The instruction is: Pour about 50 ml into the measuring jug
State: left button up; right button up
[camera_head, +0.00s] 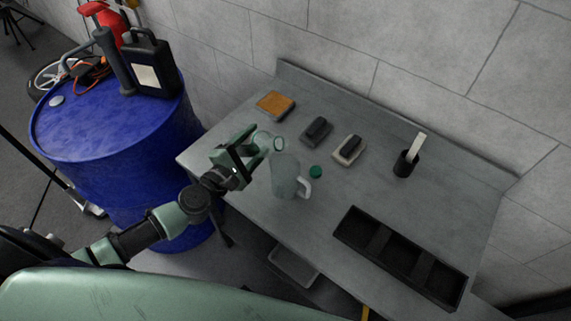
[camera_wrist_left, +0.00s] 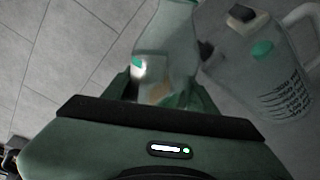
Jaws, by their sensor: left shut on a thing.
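My left gripper (camera_head: 246,158) is shut around a clear bottle (camera_head: 263,141), which also shows between the fingers in the left wrist view (camera_wrist_left: 168,45). The bottle is tilted, with its neck end towards the right, close to the top of the measuring jug. The clear measuring jug (camera_head: 285,176) stands upright on the bench, its white handle on the right. In the left wrist view the jug (camera_wrist_left: 268,85) shows dark scale marks. I cannot make out a liquid level in the jug or a stream. A green cap (camera_head: 315,171) lies on the bench beside the jug. My right gripper is out of view.
The grey bench (camera_head: 330,215) also holds an orange-topped pad (camera_head: 275,105), two dark-topped blocks (camera_head: 316,131) (camera_head: 349,150), a black cup with a white stick (camera_head: 405,165) and a black compartment tray (camera_head: 400,257). A blue drum (camera_head: 110,135) stands left of the bench.

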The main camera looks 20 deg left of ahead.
pick_arm(q)
jog(key=shift+a+r+m+p, duration=0.15)
jog(key=shift+a+m+p, duration=0.2)
jog(key=shift+m, duration=0.75)
jog(key=shift+w+a+r+m+y+p, duration=0.1)
jog(key=shift+a+r+m+y+p, duration=0.15)
jog(key=shift+m+p, duration=0.5)
jog(key=shift+f+m+y+p, duration=0.1)
jog(key=shift+m+y+p, duration=0.15)
jog(key=shift+m+p, duration=0.55)
jog(key=shift+p, duration=0.45)
jog(key=shift+d+r+m+y+p, duration=0.25)
jog(key=shift+r+m+p, duration=0.35)
jog(key=shift+p, duration=0.8)
jog(key=shift+a+r, duration=0.1)
jog(key=shift+a, duration=0.05)
jog(key=shift+a, duration=0.35)
jog(key=shift+a, duration=0.75)
jog(key=shift+r+m+p, duration=0.35)
jog(key=shift+m+p, duration=0.1)
jog(key=shift+p, duration=0.4)
